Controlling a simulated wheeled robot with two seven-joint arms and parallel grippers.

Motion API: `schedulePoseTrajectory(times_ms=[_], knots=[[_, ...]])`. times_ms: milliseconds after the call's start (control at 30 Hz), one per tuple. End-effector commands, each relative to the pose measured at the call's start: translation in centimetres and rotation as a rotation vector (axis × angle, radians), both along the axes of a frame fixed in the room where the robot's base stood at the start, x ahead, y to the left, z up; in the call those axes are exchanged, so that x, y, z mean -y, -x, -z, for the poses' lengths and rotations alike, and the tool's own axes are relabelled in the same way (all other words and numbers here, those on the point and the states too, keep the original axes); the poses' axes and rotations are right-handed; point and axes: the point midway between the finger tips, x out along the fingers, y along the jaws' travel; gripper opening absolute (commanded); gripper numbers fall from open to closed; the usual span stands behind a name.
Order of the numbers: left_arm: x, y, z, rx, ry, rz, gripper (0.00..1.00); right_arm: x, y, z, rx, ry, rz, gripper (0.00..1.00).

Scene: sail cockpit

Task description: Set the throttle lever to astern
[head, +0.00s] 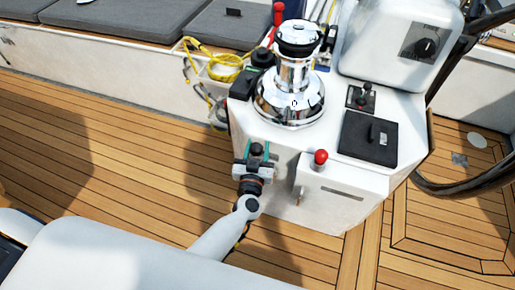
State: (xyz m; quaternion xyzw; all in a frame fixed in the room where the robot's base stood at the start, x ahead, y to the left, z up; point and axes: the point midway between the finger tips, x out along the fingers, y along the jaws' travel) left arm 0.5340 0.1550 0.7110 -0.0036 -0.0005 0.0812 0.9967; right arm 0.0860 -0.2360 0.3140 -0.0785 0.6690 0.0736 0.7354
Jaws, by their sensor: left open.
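A lever with a red ball knob (320,157) stands on the near side of the white console (335,205); I cannot tell for sure whether it is the throttle lever. My left gripper (256,150) is open at the console's near left corner, to the left of the red knob and apart from it. A dark rounded knob (257,149) shows between its teal-tipped fingers; I cannot tell whether it is a lever end or whether the fingers touch it. Anything below that knob is hidden by the gripper. My right gripper is not in view.
A chrome winch (293,80) stands on the console behind my gripper. A small black control (362,97) and a black panel (368,138) are to its right. A yellow rope (225,62) lies at the left. The wooden deck (120,150) at left is clear.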

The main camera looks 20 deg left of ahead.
Motion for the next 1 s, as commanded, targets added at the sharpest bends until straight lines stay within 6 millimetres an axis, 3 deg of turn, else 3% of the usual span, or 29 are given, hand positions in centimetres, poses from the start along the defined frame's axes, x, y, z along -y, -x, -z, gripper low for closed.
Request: schedulePoseTrajectory(times_ms=[200,467,800,1000], knots=[[0.0,0.0,0.0,-0.001,0.0,0.0,0.4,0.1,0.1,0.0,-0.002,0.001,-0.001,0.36],[0.0,0.0,0.0,0.0,0.0,0.0,0.0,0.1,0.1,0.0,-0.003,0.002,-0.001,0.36],[0.2,-0.1,-0.4,0.005,-0.018,-0.001,0.0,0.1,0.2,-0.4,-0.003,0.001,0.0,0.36],[2.0,-0.1,-0.4,0.01,-0.169,0.0,0.0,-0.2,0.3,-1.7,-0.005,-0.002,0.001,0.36]])
